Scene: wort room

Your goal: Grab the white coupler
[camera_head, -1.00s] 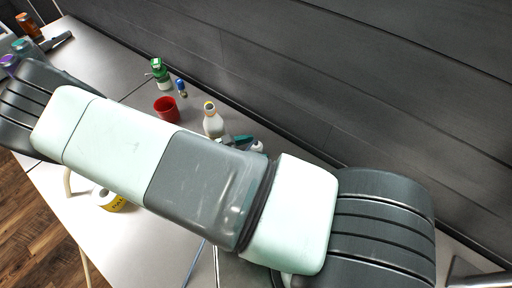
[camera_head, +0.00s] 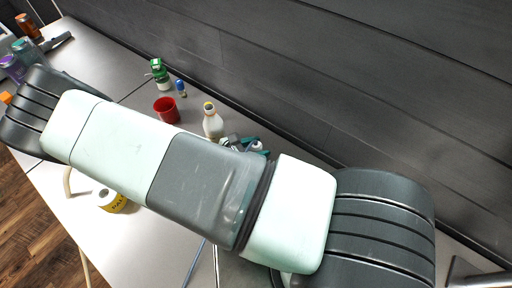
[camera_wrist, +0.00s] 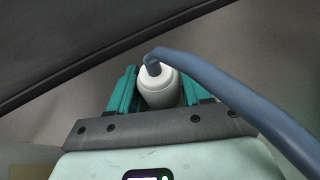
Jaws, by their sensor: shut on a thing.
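The white coupler (camera_wrist: 158,88) is a rounded white piece with a blue-grey hose (camera_wrist: 235,95) at its top. In the wrist view it sits between the two teal fingers of my gripper (camera_wrist: 158,98), which is shut on it. The hose runs from the coupler to the lower right corner. In the head view my gripper (camera_head: 250,146) shows only as small teal parts behind my arm, with something white between them. My arm hides most of the area around it.
A white bottle (camera_head: 212,122) stands just left of my gripper. A red cup (camera_head: 167,109), a green-topped bottle (camera_head: 159,73) and a small blue-capped item (camera_head: 181,88) stand farther back. A yellow-labelled roll (camera_head: 112,201) lies near the table's front edge. A dark wall (camera_head: 330,70) runs behind.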

